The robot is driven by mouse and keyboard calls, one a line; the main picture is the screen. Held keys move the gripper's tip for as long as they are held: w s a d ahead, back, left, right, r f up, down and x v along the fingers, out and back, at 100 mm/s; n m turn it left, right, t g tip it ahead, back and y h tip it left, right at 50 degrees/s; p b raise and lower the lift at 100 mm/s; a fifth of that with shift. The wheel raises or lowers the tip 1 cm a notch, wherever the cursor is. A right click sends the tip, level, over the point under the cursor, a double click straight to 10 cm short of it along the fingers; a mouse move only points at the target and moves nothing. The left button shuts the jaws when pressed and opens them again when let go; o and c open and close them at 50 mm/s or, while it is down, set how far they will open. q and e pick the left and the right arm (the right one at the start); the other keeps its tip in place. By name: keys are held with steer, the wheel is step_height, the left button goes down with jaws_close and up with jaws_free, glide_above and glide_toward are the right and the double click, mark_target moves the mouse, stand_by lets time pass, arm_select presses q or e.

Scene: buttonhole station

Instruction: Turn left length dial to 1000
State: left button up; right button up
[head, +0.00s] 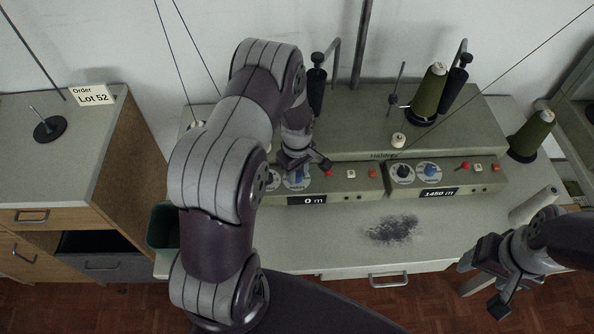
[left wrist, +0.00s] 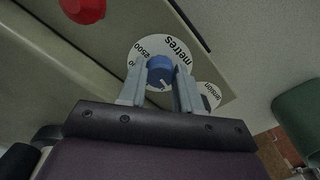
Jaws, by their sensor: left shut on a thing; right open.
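The left length dial is a blue knob on a white scale plate marked "metres"; the knob (left wrist: 160,72) shows in the left wrist view between the two fingers of my left gripper (left wrist: 160,90). My left gripper is shut on this knob. In the head view the left gripper (head: 304,162) is over the left control panel, and the scale plate (head: 297,182) is partly hidden beneath it. The left display (head: 307,200) reads 0 m. My right gripper (head: 488,290) is open and empty at the lower right, away from the panels.
The right panel has its own blue dial (head: 431,171) and a display (head: 439,193) reading 1450 m. A red button (left wrist: 84,9) is close to the left dial. Dark lint (head: 394,229) lies on the front table.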

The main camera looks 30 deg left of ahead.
mark_target(297, 174)
arm_select(q)
steer(key=m, duration=0.7)
stand_by(0.6)
steer(key=shift+w, duration=0.1)
steer(key=o, duration=1)
steer(key=shift+o, duration=0.2)
step_height(297, 174, up, 13)
steer(key=b, duration=0.1)
steer(key=shift+f, duration=0.15)
